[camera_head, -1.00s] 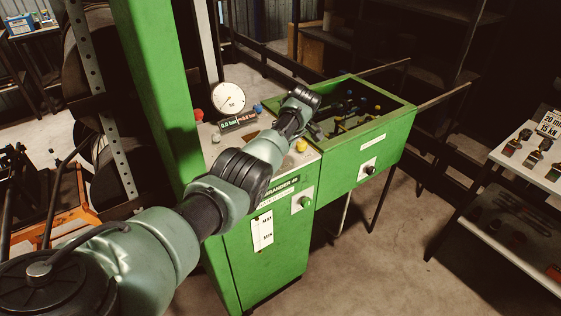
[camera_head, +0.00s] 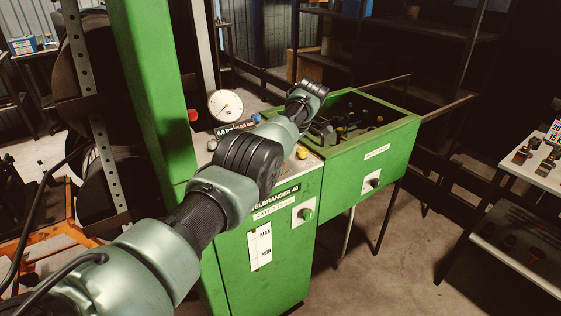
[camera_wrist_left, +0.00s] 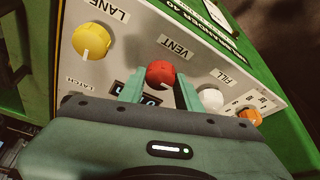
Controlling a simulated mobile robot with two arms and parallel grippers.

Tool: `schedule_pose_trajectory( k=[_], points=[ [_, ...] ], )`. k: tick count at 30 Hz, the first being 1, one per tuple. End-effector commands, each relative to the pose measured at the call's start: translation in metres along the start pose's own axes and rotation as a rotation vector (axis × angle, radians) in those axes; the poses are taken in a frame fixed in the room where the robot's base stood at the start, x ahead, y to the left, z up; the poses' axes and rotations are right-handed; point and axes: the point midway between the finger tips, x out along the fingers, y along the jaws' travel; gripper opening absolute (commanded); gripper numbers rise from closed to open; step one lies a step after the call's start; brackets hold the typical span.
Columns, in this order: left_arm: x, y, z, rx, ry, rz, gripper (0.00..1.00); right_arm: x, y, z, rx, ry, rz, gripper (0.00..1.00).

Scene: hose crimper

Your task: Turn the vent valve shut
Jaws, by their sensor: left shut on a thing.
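The vent valve is a round red knob (camera_wrist_left: 160,74) with a pale pointer line, on a light panel beside the label VENT in the left wrist view. My left gripper (camera_wrist_left: 159,92) has its two green fingers on either side of the knob and is shut on it. The lower part of the knob is hidden by the gripper. In the head view my left arm reaches in from the left over the green machine (camera_head: 262,255), and its wrist covers the panel around the vent valve. My right gripper is not in view.
A yellow knob (camera_wrist_left: 91,41) is to the left of the vent knob. A white knob (camera_wrist_left: 211,99) by the label FILL and an orange knob (camera_wrist_left: 250,116) are to its right. A round dial gauge (camera_head: 225,105) stands behind the panel. An open green bin (camera_head: 395,140) adjoins the machine.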

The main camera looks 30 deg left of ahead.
Motion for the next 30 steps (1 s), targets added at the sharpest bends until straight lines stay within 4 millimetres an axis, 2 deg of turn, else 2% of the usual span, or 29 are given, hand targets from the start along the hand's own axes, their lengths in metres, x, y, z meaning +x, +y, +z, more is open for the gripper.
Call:
schedule_pose_trajectory(
  k=[16, 17, 18, 19, 30],
  points=[
    [-0.001, 0.0003, -0.0008, -0.008, 0.002, -0.001, 0.0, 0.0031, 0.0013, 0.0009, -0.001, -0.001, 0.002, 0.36],
    [-0.0009, 0.0003, -0.0008, -0.008, 0.001, -0.001, 0.39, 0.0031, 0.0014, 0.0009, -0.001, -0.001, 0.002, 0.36],
    [-0.0009, 0.0003, -0.0008, -0.008, 0.001, -0.001, 0.51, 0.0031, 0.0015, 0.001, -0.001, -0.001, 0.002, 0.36],
    [-0.0008, 0.0003, -0.0007, -0.008, 0.001, -0.001, 0.55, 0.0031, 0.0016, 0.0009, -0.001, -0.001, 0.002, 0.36],
    [-0.0046, 0.0006, -0.0004, -0.007, 0.001, -0.001, 0.55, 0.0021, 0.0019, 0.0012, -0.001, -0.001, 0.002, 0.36]
  ],
)
